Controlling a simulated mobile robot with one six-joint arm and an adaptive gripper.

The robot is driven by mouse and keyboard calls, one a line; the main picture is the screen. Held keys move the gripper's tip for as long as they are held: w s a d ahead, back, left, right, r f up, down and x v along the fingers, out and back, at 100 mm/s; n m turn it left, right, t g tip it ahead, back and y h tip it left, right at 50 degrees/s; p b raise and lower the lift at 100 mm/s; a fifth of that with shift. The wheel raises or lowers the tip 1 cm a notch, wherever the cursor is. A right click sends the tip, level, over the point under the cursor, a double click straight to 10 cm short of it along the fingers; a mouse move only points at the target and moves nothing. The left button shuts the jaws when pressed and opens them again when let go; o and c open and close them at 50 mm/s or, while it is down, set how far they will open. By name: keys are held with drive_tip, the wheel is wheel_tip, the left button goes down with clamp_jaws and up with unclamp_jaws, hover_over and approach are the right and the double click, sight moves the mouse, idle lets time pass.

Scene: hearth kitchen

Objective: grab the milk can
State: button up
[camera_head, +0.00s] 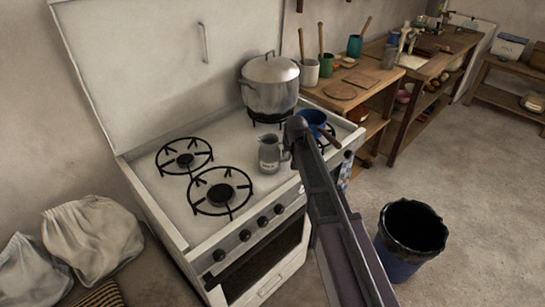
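The milk can appears to be the small grey metal jug (268,156) with a pale label on its front and a handle on its right side. It stands upright on the white stove top (172,205), right of the front-left burner. My dark arm rises from the bottom of the picture and its visible end is just right of the jug, overlapping the area near its handle. I cannot tell how far apart they are in depth. My gripper's fingers do not show.
A large lidded pot (270,88) stands on the burner behind the jug. A blue saucepan (313,120) is on the right, partly behind my arm. A dark bin (411,240) stands on the floor at right. Sacks (93,238) lie left. The floor at far right is clear.

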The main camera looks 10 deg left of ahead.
clamp_jaws()
drive_tip(key=shift+r+p, duration=0.35)
idle(0.6)
drive_tip(key=shift+r+p, duration=4.5)
drive_tip(key=shift+r, duration=0.15)
